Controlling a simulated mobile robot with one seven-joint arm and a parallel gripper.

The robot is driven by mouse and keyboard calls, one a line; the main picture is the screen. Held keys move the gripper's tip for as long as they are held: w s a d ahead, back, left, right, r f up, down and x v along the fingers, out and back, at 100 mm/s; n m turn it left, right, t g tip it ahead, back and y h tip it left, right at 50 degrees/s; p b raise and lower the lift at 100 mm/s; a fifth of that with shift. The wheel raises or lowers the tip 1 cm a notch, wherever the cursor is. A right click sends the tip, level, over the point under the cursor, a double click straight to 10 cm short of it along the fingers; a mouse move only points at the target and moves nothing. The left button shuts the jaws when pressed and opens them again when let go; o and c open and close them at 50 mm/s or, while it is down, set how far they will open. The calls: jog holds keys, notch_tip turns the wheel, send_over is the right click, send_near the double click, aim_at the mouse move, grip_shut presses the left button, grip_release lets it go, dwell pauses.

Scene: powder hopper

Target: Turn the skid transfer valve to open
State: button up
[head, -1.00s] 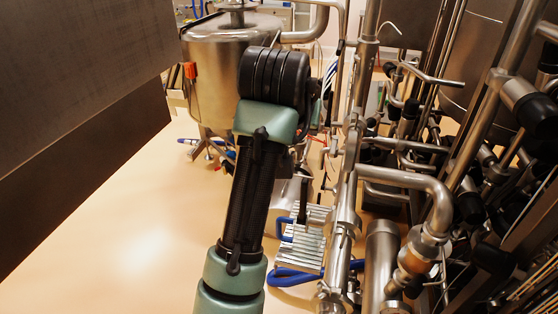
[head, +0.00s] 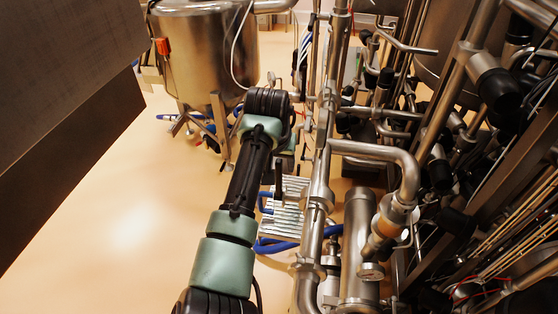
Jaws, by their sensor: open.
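The skid's steel pipework fills the middle and right of the head view, with a thick upright pipe (head: 319,180) just right of my arm.
A steel hopper vessel (head: 205,55) on legs stands at the back left. Ribbed silver plates (head: 283,213) and a blue hose (head: 275,245) lie low beside the pipes. A large dark panel (head: 65,110) blocks the upper left. The tan floor (head: 110,225) is clear at left.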

jog(key=shift+x, duration=0.9)
grip_shut()
dwell(0.9)
